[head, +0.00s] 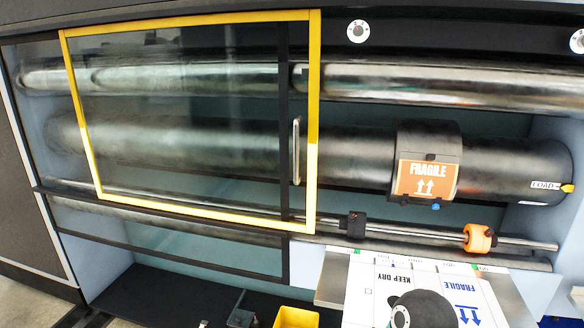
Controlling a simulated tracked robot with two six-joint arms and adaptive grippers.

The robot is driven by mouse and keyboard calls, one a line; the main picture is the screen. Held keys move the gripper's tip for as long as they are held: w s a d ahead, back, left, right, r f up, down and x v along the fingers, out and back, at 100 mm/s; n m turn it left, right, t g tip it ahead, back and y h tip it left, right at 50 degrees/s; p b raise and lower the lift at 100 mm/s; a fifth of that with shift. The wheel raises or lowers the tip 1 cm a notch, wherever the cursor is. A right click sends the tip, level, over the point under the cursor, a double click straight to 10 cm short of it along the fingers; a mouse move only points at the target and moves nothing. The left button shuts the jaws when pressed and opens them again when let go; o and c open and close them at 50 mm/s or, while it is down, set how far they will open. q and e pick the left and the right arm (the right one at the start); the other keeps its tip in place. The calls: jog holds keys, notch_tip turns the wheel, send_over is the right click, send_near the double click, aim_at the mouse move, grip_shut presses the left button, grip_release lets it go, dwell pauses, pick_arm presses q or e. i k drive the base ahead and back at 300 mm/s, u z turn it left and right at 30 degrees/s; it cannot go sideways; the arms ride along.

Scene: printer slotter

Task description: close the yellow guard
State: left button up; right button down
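The yellow guard (313,105) is a yellow-edged frame around a clear dark-tinted panel. It covers the left and middle part of the machine's opening, and rollers show through it. A vertical silver handle (296,152) is by its right edge. The right part of the opening is uncovered. Neither of my grippers can be made out. A black rounded part of my arm (428,308) shows at the bottom edge, right of centre, well below the guard and apart from it.
A black roller carries a clamp block with an orange FRAGILE label (427,179). Below it, an orange collar (479,238) and a black block (356,225) sit on a thin rod. A printed white sheet (370,285) lies at lower right. A yellow box (297,317) is at the bottom.

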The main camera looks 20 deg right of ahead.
aim_at(312, 74)
jog(key=i, duration=0.85)
jog(key=u, duration=0.05)
